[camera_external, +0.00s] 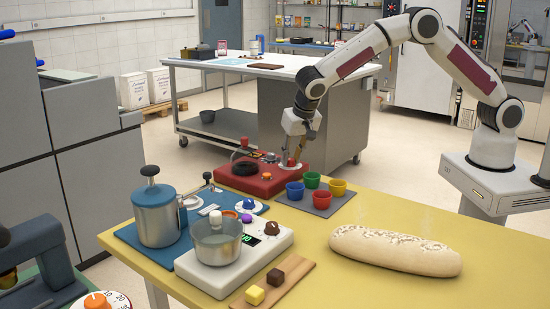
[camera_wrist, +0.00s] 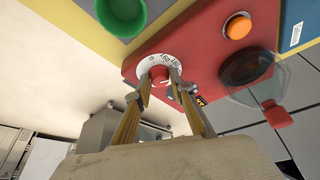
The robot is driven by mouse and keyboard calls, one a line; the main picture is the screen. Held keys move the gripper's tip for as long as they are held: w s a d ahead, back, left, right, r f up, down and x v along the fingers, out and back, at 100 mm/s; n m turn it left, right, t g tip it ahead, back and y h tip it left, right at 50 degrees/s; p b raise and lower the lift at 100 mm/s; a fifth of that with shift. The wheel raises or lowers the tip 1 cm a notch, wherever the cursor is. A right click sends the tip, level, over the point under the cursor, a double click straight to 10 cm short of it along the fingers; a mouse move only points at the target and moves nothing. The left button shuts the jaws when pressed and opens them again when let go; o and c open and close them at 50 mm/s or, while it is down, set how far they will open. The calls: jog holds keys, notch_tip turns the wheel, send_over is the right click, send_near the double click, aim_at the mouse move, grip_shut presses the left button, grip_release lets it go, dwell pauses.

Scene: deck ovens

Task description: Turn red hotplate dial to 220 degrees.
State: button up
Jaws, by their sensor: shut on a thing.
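The red hotplate (camera_external: 268,186) stands on the far end of the yellow table, and its red body also fills the upper right of the wrist view (camera_wrist: 195,42). Its dial (camera_wrist: 160,74) is a red knob on a white ring with dark numbers; a 0 and part of other numbers show, but the setting cannot be read surely. My gripper (camera_wrist: 161,84) is shut on the dial, one finger on each side of the knob. In the external view my gripper (camera_external: 292,162) reaches down to the hotplate's right end and hides most of the dial.
An orange button (camera_wrist: 238,27) and a dark round plate (camera_wrist: 240,65) are on the hotplate. Green (camera_external: 311,180), blue, red and yellow cups stand close by on a grey mat. A pot (camera_external: 157,215), a scale with a pan (camera_external: 217,240) and a long loaf (camera_external: 395,250) are nearer.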

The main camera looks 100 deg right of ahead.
jog(key=shift+m, duration=0.5)
jog(key=o, duration=1.1)
jog(key=shift+n, duration=0.3)
jog(key=shift+s+n+t+y, duration=0.15)
jog(key=shift+n+t, duration=0.2)
jog(key=shift+n, duration=0.65)
jog(key=shift+n+t+y, duration=0.15)
jog(key=shift+n+t, duration=0.2)
jog(key=shift+n, duration=0.65)
jog(key=shift+d+n+t+y, duration=0.1)
jog(key=shift+n+t+y, duration=0.3)
jog(key=shift+n, duration=1)
jog(key=shift+s+d+n+y, duration=0.1)
jog(key=shift+n+y, duration=0.3)
jog(key=shift+n, duration=0.7)
jog(key=shift+d+n+t+y, duration=0.15)
jog(key=shift+n+y, duration=0.35)
jog(key=shift+n, duration=0.85)
jog(key=shift+n+t+y, duration=0.25)
jog(key=shift+n+y, duration=0.25)
jog(key=shift+n, duration=0.85)
